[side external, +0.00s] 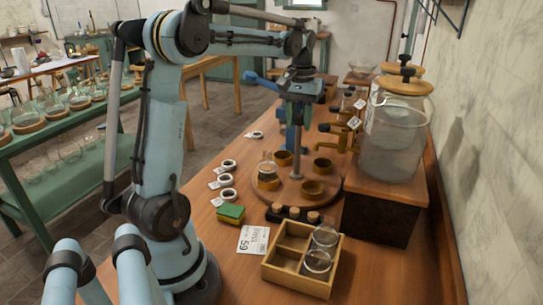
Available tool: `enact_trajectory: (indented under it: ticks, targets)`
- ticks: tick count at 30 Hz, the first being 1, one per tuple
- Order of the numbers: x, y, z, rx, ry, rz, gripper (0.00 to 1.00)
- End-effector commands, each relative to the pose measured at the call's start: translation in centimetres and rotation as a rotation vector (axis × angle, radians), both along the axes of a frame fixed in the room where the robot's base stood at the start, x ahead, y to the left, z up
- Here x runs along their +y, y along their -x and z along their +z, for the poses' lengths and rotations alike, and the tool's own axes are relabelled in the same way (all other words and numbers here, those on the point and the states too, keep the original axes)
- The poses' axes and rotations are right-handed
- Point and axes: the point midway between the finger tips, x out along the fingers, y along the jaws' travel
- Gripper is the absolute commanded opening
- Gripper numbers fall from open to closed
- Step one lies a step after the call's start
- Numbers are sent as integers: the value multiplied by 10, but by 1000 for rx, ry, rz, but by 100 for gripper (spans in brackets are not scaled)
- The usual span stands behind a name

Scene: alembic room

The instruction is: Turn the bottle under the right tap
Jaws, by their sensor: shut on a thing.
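A glass bottle (267,162) stands upright in a brass cup on the near left of a round wooden turntable (290,190). Three other brass cups on the turntable look empty. Brass taps (338,130) reach out from the glass jars at the right, beyond the turntable; I cannot clearly separate them. The bottle is on the far side of the turntable from the taps. My gripper (294,120) points down over the turntable's middle, shut on what looks like its centre post; the grip is small and partly hidden. The gripper is apart from the bottle.
A large glass jar (394,135) stands on a wooden block (385,205) at the right. A divided wooden crate (292,262) with glasses is in front. Corks (294,212), a green-yellow sponge (231,213), a number card (253,240) and white rings (226,180) lie around the turntable.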

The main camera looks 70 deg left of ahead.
Motion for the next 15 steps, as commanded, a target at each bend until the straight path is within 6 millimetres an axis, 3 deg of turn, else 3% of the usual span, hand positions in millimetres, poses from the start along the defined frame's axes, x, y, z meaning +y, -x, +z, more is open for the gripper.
enact_trajectory:
  ticks: [8, 15]
  targets:
    - [0, 0, 0, -1, 1, 9, 8]
    - [0, 0, 0, -1, 1, 262, 8]
